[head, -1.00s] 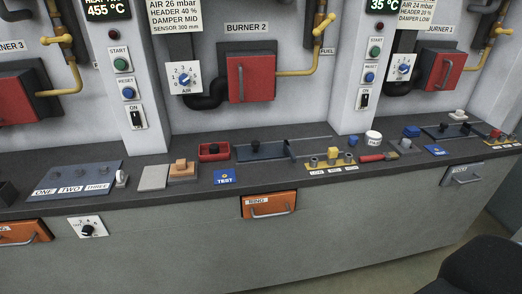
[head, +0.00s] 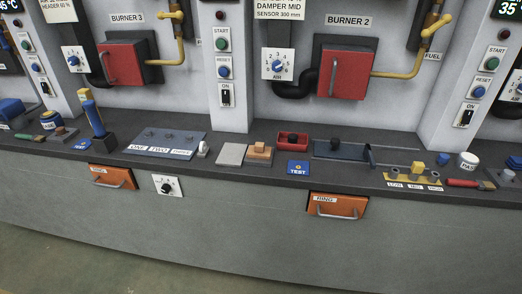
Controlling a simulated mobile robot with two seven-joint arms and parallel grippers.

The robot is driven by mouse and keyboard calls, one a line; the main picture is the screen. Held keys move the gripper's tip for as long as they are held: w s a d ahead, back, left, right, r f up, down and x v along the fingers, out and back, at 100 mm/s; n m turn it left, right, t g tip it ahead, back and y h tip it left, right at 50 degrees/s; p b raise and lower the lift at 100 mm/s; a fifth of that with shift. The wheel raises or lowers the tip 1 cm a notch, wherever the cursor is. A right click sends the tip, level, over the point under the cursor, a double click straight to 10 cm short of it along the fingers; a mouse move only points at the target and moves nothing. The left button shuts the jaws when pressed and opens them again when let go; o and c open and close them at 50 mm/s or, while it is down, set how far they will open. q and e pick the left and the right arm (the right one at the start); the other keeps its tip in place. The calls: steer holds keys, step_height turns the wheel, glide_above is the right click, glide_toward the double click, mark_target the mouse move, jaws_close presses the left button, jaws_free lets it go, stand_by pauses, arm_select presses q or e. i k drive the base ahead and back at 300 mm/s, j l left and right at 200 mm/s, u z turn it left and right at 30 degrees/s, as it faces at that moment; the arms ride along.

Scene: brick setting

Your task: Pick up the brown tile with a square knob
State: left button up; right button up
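The brown tile with a square knob (head: 259,157) lies on the dark counter in the middle of the head view. Its knob is a lighter orange-brown block standing on top. A flat light-grey tile (head: 231,153) lies close to its left side. Neither of my grippers is in view, and nothing is seen touching the brown tile.
A red tray (head: 293,147) with a dark knob stands behind right of the tile. A blue TEST plate (head: 298,168) lies in front right. A blue-grey ONE TWO THREE panel (head: 167,144) and a white switch (head: 203,149) are left. An orange drawer (head: 338,205) juts out below.

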mark_target(259, 150)
steer(key=i+j+z, duration=0.1)
steer(key=z, duration=0.35)
steer(key=j+z, duration=0.15)
steer(key=z, duration=0.3)
steer(key=i+j+z, duration=0.1)
steer(key=j+z, duration=0.15)
steer(key=j, duration=0.2)
steer(key=j+z, duration=0.3)
steer(key=j, duration=0.15)
steer(key=j+z, duration=0.2)
steer(key=j, duration=1.6)
steer(key=k, duration=0.05)
